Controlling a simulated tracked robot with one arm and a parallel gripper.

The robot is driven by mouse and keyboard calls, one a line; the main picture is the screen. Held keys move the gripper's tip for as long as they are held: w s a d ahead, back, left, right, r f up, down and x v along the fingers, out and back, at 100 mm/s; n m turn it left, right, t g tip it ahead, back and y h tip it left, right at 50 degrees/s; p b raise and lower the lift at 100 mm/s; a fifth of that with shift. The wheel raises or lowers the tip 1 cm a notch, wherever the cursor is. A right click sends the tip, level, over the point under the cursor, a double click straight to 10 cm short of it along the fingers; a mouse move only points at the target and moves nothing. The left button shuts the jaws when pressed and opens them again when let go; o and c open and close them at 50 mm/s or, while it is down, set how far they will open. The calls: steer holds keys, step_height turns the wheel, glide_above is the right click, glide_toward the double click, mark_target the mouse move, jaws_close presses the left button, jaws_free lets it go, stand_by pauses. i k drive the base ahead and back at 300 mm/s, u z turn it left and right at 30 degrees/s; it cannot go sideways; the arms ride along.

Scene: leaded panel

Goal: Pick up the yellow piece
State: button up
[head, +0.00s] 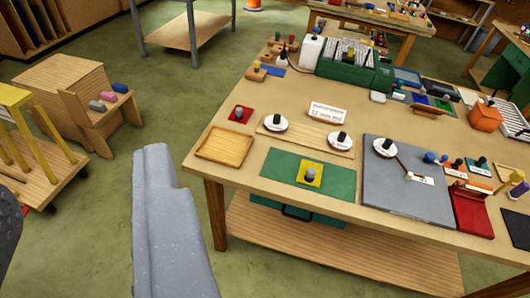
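The yellow piece (310,183) is a flat yellow square with a grey knob on top. It lies on a green mat (270,171) near the front edge of the wooden workbench (196,172). A long grey part of mine (175,230) rises from the bottom of the view, left of the bench and clear of the yellow piece. A dark rounded shape shows at the left edge. I cannot make out two fingertips or whether my gripper is open. Nothing is seen touching the yellow piece.
An empty wooden tray (225,146) and a red piece (240,114) lie to the left of the mat. A board with white round knobbed pieces (275,124) is behind it. A grey slab (405,195) is to its right. Green floor (150,125) is open left of the bench.

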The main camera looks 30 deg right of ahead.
mark_target(310, 173)
steer(key=z, duration=0.15)
steer(key=i, duration=1.2)
steer(key=z, duration=0.6)
